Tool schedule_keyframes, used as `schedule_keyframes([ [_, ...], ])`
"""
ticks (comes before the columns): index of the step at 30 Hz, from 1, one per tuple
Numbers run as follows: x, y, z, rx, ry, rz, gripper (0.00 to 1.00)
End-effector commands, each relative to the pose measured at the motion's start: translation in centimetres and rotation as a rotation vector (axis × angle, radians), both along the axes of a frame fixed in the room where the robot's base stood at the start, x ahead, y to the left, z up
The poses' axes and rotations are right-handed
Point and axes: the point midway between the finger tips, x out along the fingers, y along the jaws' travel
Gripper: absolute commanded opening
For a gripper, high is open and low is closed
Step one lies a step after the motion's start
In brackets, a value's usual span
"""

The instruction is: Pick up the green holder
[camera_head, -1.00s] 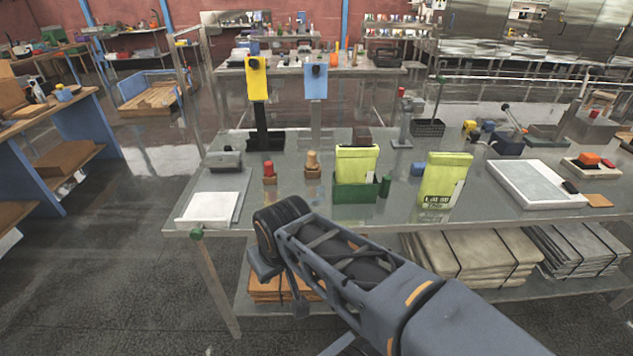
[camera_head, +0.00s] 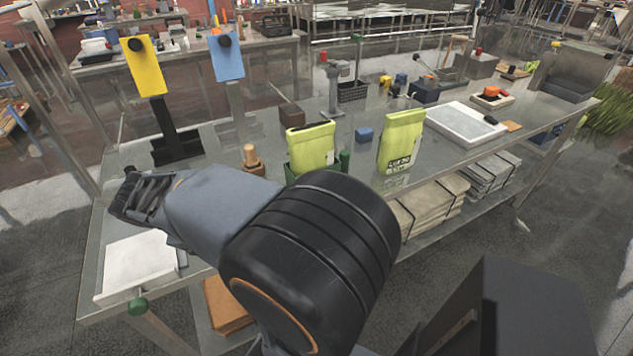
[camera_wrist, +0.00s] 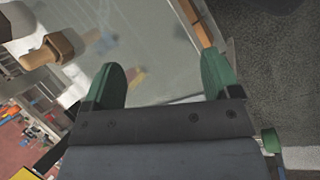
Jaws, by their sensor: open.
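The green holder (camera_head: 290,173) stands on the metal table in the head view, with a lime-green pouch (camera_head: 311,146) upright in it. My arm hides most of its front and lower part. In the head view my arm reaches to the left of the holder, and the fingers cannot be made out. I cannot identify the holder in the wrist view.
A second lime pouch (camera_head: 401,142) stands right of the holder, with a blue block (camera_head: 364,135) between. A wooden peg (camera_head: 250,157) stands left; yellow (camera_head: 144,66) and blue (camera_head: 227,57) panels rise behind. A white tray (camera_head: 457,125) lies to the right.

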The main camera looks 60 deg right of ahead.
Motion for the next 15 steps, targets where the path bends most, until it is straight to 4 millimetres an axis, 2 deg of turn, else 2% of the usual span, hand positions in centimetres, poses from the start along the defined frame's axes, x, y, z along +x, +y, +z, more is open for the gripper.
schedule_keyframes([
  [1, 0.4, -2.5, -2.4, -0.081, 0.137, 0.039, 0.88],
  [5, 1.3, -8.2, -3.4, -0.274, 0.49, 0.134, 1.0],
  [6, 1.7, -9.7, -3.5, -0.322, 0.59, 0.153, 1.0],
  [10, 3.0, -13.3, -3.8, -0.439, 0.864, 0.184, 1.0],
  [15, 4.1, -15.8, -3.9, -0.519, 1.077, 0.187, 1.0],
])
